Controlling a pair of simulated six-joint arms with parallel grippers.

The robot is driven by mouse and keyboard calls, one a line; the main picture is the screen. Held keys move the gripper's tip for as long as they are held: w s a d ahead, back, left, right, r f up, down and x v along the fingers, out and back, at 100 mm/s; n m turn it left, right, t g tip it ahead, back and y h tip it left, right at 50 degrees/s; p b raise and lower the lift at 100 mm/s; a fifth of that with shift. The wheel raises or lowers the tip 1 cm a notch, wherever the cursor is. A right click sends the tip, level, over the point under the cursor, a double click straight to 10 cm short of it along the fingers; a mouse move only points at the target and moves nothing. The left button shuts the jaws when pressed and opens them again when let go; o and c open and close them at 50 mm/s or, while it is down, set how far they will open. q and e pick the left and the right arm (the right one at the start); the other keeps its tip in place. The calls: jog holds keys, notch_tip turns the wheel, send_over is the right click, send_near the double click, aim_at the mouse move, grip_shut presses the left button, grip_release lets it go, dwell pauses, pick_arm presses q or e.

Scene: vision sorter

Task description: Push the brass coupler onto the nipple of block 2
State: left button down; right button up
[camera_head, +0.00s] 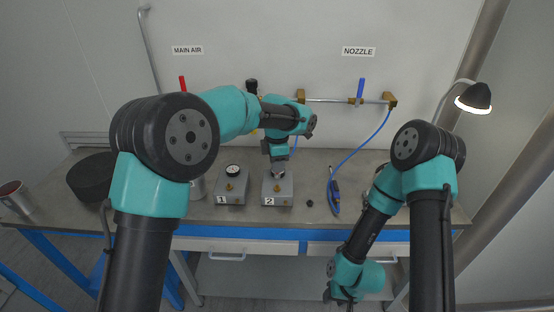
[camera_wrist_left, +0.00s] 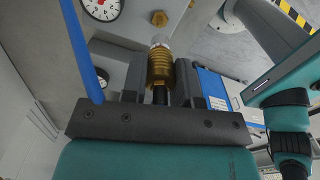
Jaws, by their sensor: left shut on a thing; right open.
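In the left wrist view my left gripper (camera_wrist_left: 160,82) is shut on the ribbed brass coupler (camera_wrist_left: 160,66). A pale metal piece (camera_wrist_left: 160,40) shows at the coupler's far end, with a brass fitting (camera_wrist_left: 159,18) beyond it. I cannot tell whether the coupler is on the nipple. My right gripper (camera_head: 343,298) is open and empty, low in front of the bench.
Block 1 (camera_head: 232,185) with a round gauge (camera_head: 233,170) stands left of block 2. A blue hose (camera_head: 358,152) hangs from the NOZZLE pipe to the right, beside a small black knob (camera_head: 309,203). A dark round container (camera_head: 92,177) stands at the left. A lamp (camera_head: 474,98) is at the right.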

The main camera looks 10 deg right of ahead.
aim_at(277, 176)
pick_arm(q)
jog(key=shift+f, duration=0.85)
jog(key=shift+f, duration=2.1)
dwell(3.1)
jog(key=c, duration=0.8)
grip_release()
jog(key=shift+r, duration=0.1)
notch_tip(277, 176, up, 17)
jog(key=shift+r, duration=0.15)
